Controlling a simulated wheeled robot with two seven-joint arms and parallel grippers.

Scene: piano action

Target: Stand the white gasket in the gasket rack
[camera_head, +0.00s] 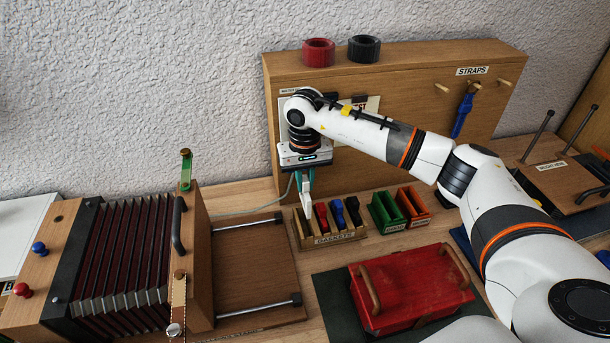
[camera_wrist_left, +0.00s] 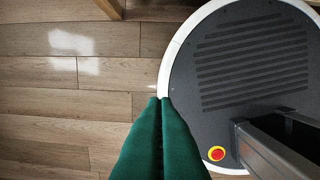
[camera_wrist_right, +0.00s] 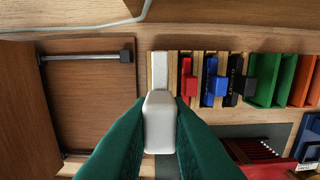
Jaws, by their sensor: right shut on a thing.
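The white gasket (camera_head: 307,193) is held upright between the fingertips of my right gripper (camera_head: 305,181), at the left end of the gasket rack (camera_head: 308,243). In the right wrist view the white gasket (camera_wrist_right: 160,125) has a thick block between the green fingers and a narrower part reaching toward the rack's left end. I cannot tell whether its lower end is inside the slot. A red gasket (camera_head: 322,216), a blue gasket (camera_head: 338,213) and a black gasket (camera_head: 353,211) stand in the rack to its right. My left gripper (camera_wrist_left: 159,101) is shut and empty over the floor.
Green (camera_head: 385,211) and orange (camera_head: 413,204) holders stand right of the rack. The bellows unit (camera_head: 130,250) with its wooden board (camera_head: 250,258) lies left. A red box (camera_head: 410,285) sits in front. A wooden strap panel (camera_head: 410,110) rises behind.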

